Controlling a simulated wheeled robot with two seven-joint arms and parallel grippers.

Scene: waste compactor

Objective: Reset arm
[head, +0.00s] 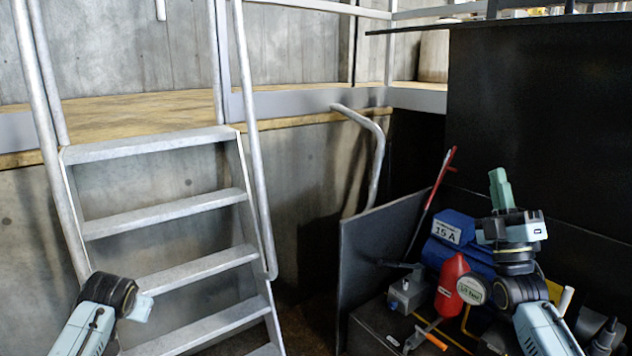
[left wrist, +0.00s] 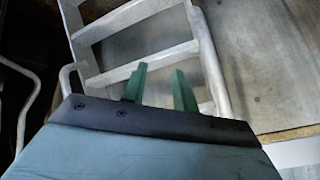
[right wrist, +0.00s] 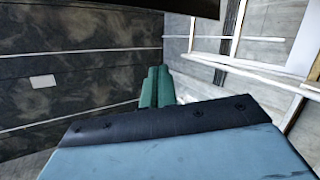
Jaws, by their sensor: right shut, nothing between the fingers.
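My right gripper (head: 500,188) points upward in front of the compactor's dark panel, above the blue motor. In the right wrist view its green fingers (right wrist: 157,88) lie side by side, shut, with nothing between them. My left arm comes in at the lower left of the head view, in front of the stairs; its fingers do not show clearly there. In the left wrist view the left gripper's green fingers (left wrist: 158,90) stand apart, open and empty, with the stairs behind them.
Metal stairs (head: 165,202) with handrails lead up to a platform (head: 150,115) at left. A blue motor (head: 436,255) marked 15 A, a red bottle-shaped part (head: 452,285), a round gauge (head: 471,289) and a red lever (head: 432,202) crowd the lower right. A black panel (head: 540,120) stands behind.

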